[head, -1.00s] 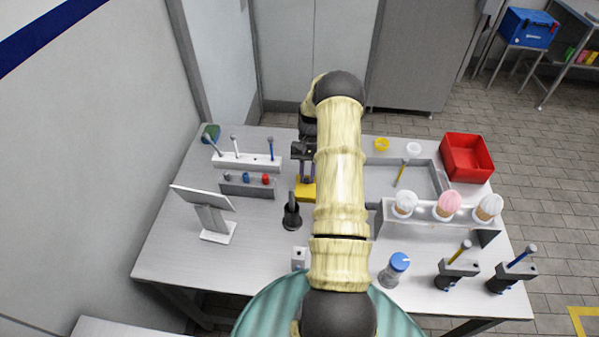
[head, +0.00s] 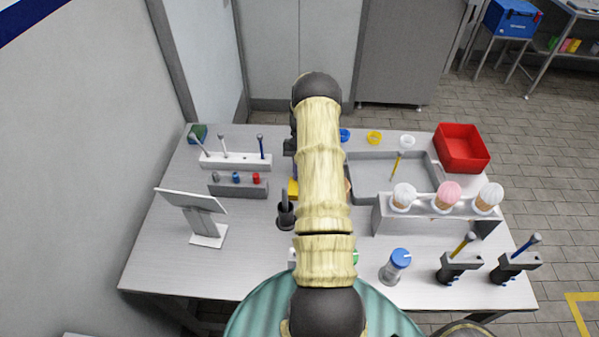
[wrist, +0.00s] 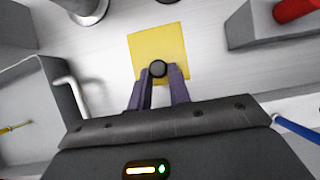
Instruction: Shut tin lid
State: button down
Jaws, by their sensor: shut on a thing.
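In the wrist view my gripper (wrist: 158,74) is shut on a small round black knob (wrist: 157,69). The knob stands in front of a flat-looking yellow square (wrist: 157,45). I cannot tell whether the knob is fixed to it. In the head view my arm covers the gripper, and only a sliver of the yellow thing (head: 293,189) shows at the arm's left edge. No tin or lid can be made out for certain; the yellow square may be part of one.
A grey tray (head: 375,187) lies right of my arm, with a cone stand (head: 408,219) in front. A coloured-knob rack (head: 222,191), a black holder (head: 286,215) and a tablet stand (head: 207,236) are left. A blue-capped jar (head: 398,268) and red bin (head: 462,147) are right.

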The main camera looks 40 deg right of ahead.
jog(key=shift+w+d, duration=0.1)
jog(key=shift+w, duration=0.05)
jog(key=c, duration=1.3)
grip_release()
jog(key=shift+b+v, duration=1.05)
jog(key=shift+v, duration=7.55)
jog(key=shift+d, duration=0.1)
